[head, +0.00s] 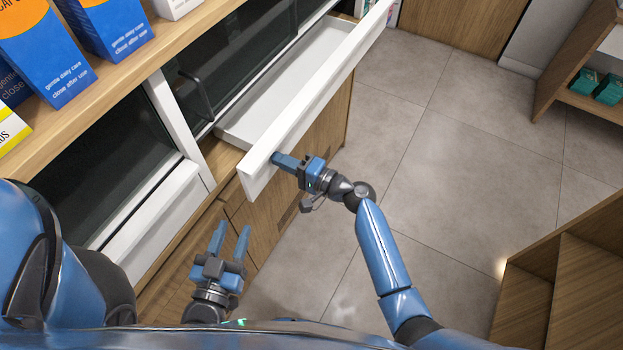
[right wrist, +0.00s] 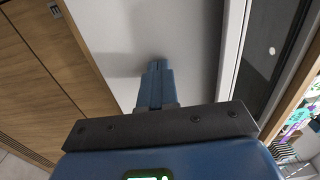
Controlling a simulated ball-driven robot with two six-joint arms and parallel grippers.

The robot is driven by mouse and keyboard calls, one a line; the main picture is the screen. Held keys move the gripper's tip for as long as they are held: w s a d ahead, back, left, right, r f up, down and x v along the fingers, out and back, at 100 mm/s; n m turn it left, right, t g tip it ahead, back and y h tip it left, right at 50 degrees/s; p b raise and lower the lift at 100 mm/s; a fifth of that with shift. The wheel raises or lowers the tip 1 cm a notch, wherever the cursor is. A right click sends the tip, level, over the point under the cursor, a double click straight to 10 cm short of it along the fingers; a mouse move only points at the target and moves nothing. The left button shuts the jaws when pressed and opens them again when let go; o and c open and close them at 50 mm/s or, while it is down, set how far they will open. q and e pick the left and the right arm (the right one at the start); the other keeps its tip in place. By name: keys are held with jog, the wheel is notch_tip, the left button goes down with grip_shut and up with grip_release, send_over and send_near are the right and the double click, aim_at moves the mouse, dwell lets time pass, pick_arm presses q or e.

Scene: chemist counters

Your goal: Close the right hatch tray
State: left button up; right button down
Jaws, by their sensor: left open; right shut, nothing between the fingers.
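The white hatch tray (head: 318,98) on the right is pulled out of the dark hatch front and stands open over the floor. My right gripper (head: 277,158) is shut and empty, its fingertips at the outer face of the tray's front panel, near its near end. In the right wrist view the shut fingers (right wrist: 155,85) point at a white surface (right wrist: 190,35); whether they touch it I cannot tell. My left gripper (head: 231,238) is open and empty, low beside the wooden cabinet front, apart from the tray.
Another white tray front (head: 150,205) sits flush in the left hatch. Blue and orange boxes (head: 112,25) stand on the wooden counter above. Wooden cabinet doors (head: 325,130) lie below the tray. Wooden shelving (head: 575,270) stands at the lower right. The tiled floor (head: 450,160) between is clear.

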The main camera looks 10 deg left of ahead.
aim_at(245, 142)
jog(key=b+x, duration=0.5)
jog(key=x, duration=0.6)
jog(key=shift+w+a+f, duration=0.15)
jog(key=shift+a, duration=0.15)
jog(key=shift+r, duration=0.25)
jog(key=shift+r, duration=0.1)
jog(key=shift+d+b, duration=0.15)
jog(key=shift+b, duration=0.15)
